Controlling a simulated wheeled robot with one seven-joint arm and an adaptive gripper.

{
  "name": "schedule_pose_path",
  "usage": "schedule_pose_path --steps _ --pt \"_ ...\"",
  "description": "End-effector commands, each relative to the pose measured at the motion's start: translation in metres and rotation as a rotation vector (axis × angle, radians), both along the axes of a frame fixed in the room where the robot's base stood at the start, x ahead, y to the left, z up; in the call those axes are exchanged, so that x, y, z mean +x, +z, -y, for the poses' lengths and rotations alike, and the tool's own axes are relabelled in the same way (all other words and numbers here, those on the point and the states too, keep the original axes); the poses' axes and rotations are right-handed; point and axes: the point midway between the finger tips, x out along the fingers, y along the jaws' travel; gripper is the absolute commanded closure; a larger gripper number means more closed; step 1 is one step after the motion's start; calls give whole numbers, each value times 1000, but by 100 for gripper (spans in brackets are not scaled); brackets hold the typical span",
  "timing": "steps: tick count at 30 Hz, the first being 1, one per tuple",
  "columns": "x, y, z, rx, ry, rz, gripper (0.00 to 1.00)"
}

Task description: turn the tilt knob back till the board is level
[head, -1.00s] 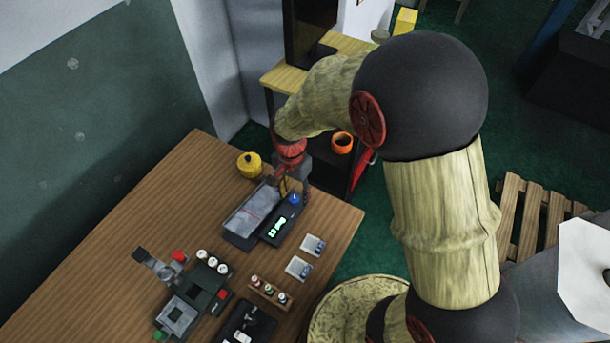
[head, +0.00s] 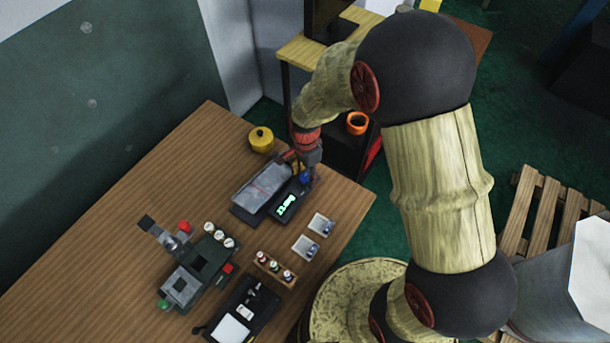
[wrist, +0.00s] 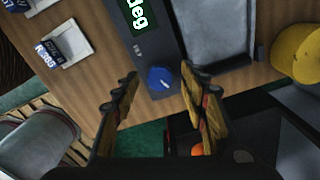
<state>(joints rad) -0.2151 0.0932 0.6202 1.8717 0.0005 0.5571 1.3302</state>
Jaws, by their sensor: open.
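The blue tilt knob (head: 305,177) is at the far end of a dark control box, and it also shows in the wrist view (wrist: 160,78) with a pale pointer mark. The grey board (head: 262,186) lies beside the box over a dark base and looks tilted in the head view; its exact angle is unclear. The box's green display (head: 286,204) is too small to read; the wrist view shows only "deg" (wrist: 138,14). My gripper (head: 310,171) is over the knob. In the wrist view its open fingers (wrist: 159,73) stand either side of the knob, apart from it.
Two small white trays (head: 306,247) and a wooden rack of small bottles (head: 275,268) are nearer. A green-grey device (head: 195,270) and a black case (head: 240,312) stand further along the table (head: 110,220).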

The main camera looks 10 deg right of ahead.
Motion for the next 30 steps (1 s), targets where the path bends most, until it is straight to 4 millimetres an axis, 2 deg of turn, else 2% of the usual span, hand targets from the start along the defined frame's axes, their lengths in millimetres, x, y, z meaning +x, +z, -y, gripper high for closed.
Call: schedule_pose_path --steps 10,30 --pt "0 -4 0 0 1 1 57" --pt "0 -4 0 0 1 1 95"
